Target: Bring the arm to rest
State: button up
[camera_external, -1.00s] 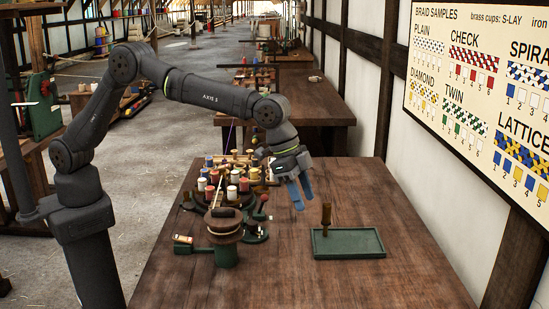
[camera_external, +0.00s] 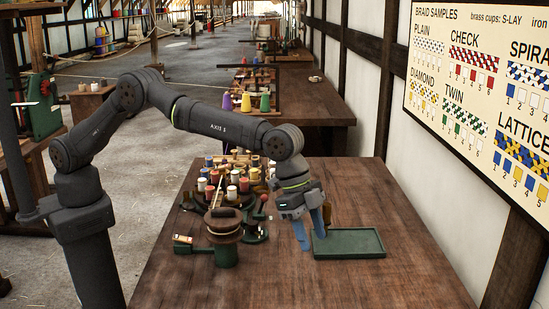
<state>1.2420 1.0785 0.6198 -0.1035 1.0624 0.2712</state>
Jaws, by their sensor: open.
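My gripper (camera_external: 312,241) hangs over the table at the left end of the green tray, pointing down with its two blue fingers apart. It holds nothing that I can see. A brown wooden-handled tool (camera_external: 327,215) stands upright at the left end of the tray, just right of the fingers and partly hidden by them. I cannot tell whether the fingers touch it. The shallow green tray (camera_external: 360,252) lies on the wooden table (camera_external: 330,288).
Left of the gripper stands a braiding machine (camera_external: 225,235) with several coloured spools. The table in front of the tray is clear. A second table (camera_external: 310,100) with coloured cones is farther back. A braid sample board (camera_external: 480,80) hangs on the right wall.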

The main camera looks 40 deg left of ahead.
jog(key=w+f, duration=0.6)
jog(key=shift+d, duration=0.4)
jog(key=s+a+r, duration=0.2)
jog(key=s+r, duration=0.7)
jog(key=s, duration=0.2)
jog(key=shift+n, duration=0.6)
jog(key=shift+w+a+r, duration=0.15)
jog(key=shift+w+a, duration=0.25)
jog(key=shift+w, duration=0.35)
jog(key=shift+w+a+r, duration=0.15)
jog(key=shift+w+a, duration=0.2)
jog(key=shift+w, duration=0.4)
jog(key=shift+w+a+r, duration=0.15)
jog(key=shift+w+a, duration=0.25)
jog(key=shift+w, duration=0.35)
jog(key=shift+s, duration=0.1)
